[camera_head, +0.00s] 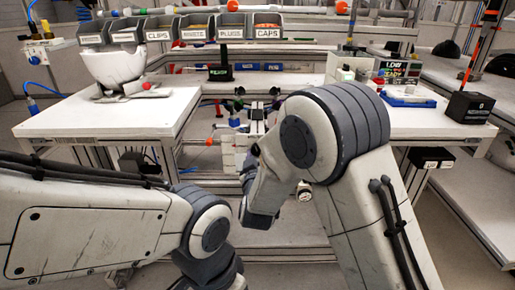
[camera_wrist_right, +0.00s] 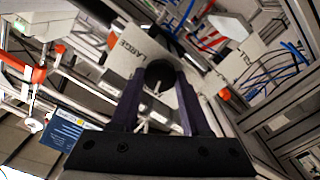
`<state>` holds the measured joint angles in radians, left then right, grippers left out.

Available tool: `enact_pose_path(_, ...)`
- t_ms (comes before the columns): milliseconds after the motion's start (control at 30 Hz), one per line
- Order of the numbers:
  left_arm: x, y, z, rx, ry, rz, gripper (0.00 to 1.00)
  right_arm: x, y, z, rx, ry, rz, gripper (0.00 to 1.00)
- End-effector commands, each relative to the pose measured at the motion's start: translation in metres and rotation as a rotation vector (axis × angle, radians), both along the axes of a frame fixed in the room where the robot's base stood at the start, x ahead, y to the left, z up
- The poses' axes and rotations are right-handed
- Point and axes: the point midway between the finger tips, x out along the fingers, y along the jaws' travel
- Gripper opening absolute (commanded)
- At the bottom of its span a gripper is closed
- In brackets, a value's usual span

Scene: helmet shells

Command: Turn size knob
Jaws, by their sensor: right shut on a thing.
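The size knob (camera_wrist_right: 159,76) is a dark round piece on a white plate (camera_wrist_right: 125,55) lettered "LARGE" in the right wrist view. My right gripper (camera_wrist_right: 162,78) has its two dark fingers on either side of the knob and is shut on it. Parts of the knob are hidden behind the fingers. In the head view my right arm covers much of the area in front of the table gap, and I cannot make out the knob there. My left arm comes in low from the left, and its gripper is out of sight.
A white helmet shell (camera_head: 117,66) sits on the left table (camera_head: 110,118). Labelled bins (camera_head: 197,30) stand in a row behind. On the right table are a blue-and-white tray (camera_head: 408,98) and a black box (camera_head: 470,106). Blue cables (camera_wrist_right: 287,62) and metal frame bars surround the knob.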

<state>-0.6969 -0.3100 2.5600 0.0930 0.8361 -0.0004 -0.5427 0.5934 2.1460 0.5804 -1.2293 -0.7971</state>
Motion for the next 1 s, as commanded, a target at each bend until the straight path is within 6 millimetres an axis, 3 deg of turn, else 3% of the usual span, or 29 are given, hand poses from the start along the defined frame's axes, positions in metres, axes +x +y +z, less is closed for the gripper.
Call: enact_pose_path(1000,0.000,0.000,0.067,0.000,0.000,0.000,0.00,-0.001,0.002,-0.001,-0.935,0.003,0.004,0.00)
